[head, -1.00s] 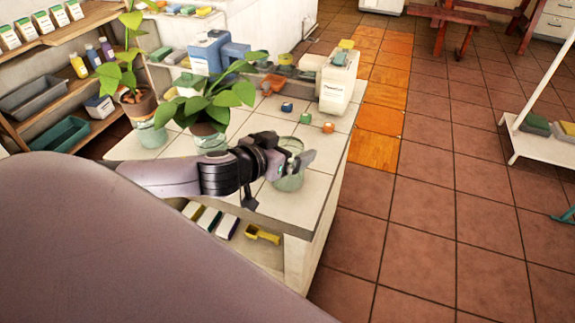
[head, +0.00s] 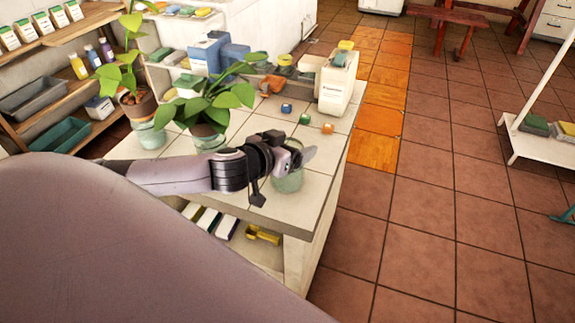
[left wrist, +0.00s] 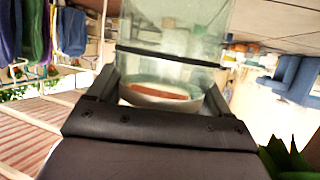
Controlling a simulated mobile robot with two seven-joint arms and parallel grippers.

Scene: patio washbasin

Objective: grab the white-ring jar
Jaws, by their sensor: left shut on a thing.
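The white-ring jar (head: 288,183) is a pale green, see-through glass jar near the front right corner of the tiled counter. My left gripper (head: 297,158) covers much of its upper part in the head view. In the left wrist view the jar (left wrist: 175,68) stands between the two fingers of my left gripper (left wrist: 160,92), with a whitish ring and a brownish patch showing there. The gripper is shut on the jar. I cannot tell whether the jar's base touches the counter. My right gripper is not in view.
The tiled counter (head: 255,211) also holds a leafy potted plant (head: 208,132) left of my gripper. A white jug (head: 338,85) and small coloured blocks (head: 305,119) stand behind. A shelf unit (head: 62,92) is at left. Open tiled floor (head: 440,215) lies to the right.

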